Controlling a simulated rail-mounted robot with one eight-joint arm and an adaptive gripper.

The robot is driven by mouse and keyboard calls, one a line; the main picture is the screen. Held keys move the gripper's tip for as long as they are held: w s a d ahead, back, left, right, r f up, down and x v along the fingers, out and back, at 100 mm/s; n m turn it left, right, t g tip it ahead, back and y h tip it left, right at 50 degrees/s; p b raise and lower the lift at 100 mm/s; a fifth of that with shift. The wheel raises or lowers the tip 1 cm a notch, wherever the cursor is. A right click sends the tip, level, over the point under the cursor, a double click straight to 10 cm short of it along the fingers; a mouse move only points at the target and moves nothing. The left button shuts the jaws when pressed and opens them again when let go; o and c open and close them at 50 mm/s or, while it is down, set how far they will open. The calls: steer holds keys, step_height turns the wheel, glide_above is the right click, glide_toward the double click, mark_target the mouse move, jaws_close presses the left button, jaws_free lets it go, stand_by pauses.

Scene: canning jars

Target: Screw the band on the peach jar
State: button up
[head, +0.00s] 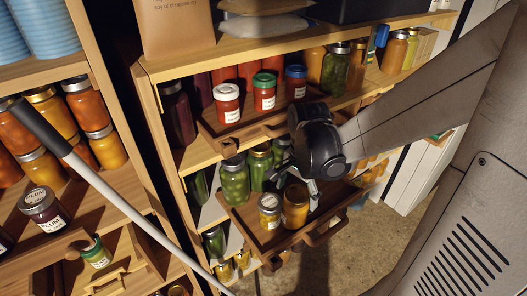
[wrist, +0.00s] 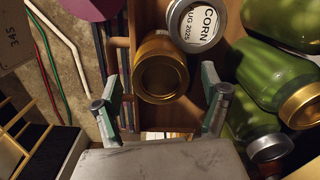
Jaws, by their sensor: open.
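The peach jar (head: 295,208) is an orange jar standing upright at the front of a pulled-out wooden tray. In the wrist view its round gold top (wrist: 162,68) is seen from above, a gold band around a darker centre. I cannot tell how tightly the band sits, and the jar's label is not visible. My gripper (head: 298,189) is just above the jar in the head view. In the wrist view my gripper (wrist: 163,108) is open, one finger to each side and below the gold top in the picture, with nothing held.
A corn jar (head: 269,211) stands close beside the peach jar; its white lid reads CORN (wrist: 197,24). Several green jars (head: 235,180) stand behind on the tray (head: 258,245). An upper tray (head: 228,143) holds red jars. A left shelf holds a plum jar (head: 43,208).

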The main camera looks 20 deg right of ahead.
steer(key=shift+c, duration=0.3)
steer(key=c, duration=1.3)
steer(key=m+b, duration=0.1)
steer(key=m, duration=0.3)
steer(key=shift+m, duration=0.3)
steer(key=shift+m, duration=0.7)
steer(key=m, duration=0.3)
steer(key=shift+b, duration=0.4)
steer(key=shift+m, duration=1)
steer(key=shift+w+m+b, duration=0.1)
steer(key=shift+m+b, duration=0.2)
steer(key=shift+m, duration=1.1)
